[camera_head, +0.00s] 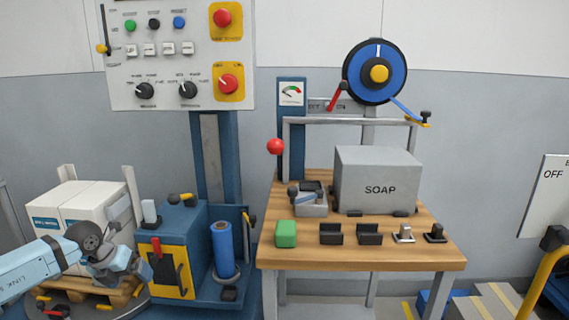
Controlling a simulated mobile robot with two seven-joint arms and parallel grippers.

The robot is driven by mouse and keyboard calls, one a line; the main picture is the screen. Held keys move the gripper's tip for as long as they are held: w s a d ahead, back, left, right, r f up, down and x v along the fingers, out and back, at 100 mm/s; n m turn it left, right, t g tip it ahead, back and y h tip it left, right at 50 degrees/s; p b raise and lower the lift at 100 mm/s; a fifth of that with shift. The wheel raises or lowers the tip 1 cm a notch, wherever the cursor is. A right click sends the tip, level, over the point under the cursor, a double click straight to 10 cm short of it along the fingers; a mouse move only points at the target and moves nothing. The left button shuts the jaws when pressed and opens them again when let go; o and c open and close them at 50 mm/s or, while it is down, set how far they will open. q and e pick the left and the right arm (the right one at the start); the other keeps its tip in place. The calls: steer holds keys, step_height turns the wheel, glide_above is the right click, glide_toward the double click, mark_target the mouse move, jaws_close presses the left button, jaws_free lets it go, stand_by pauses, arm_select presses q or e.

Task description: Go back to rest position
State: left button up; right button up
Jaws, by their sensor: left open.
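My left arm comes in from the lower left, and my left gripper (138,268) is open. It is in front of the white boxes (85,212) on their wooden pallet and just left of the yellow front panel of the blue machine (190,222). I see nothing held between its fingers, though they are small and partly turned away. I cannot tell whether it touches the panel. My right gripper is not in view.
A wooden bench (360,254) on the right holds a grey SOAP box (378,182), a green block (286,233) and several dark holders. A control panel (178,55) stands behind. A blue film roll (222,248) stands beside the machine. A yellow rail (541,282) is at far right.

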arm_select(q)
steer(key=s+d+f+n+h, duration=0.25)
steer(key=s+d+h, duration=0.85)
steer(key=s+d, duration=0.65)
steer(key=s+d+r+n+t+y, duration=0.15)
steer(key=s+n+t+y, duration=0.4)
steer(key=s+n, duration=1.35)
steer(key=w+d+r+n+t, duration=0.6)
steer(key=d+r+n+t, duration=0.2)
steer(key=d+n, duration=0.2)
steer(key=a+r+g+y+p, duration=0.3)
steer(key=r+p, duration=0.4)
steer(key=p, duration=1.5)
steer(key=s+a+r+g+y+p, duration=0.1)
steer(key=s+a+g+y+p, duration=0.1)
steer(key=p, duration=1.5)
steer(key=shift+s+a+n+g, duration=0.55)
steer(key=shift+s+a, duration=0.5)
steer(key=shift+a, duration=0.7)
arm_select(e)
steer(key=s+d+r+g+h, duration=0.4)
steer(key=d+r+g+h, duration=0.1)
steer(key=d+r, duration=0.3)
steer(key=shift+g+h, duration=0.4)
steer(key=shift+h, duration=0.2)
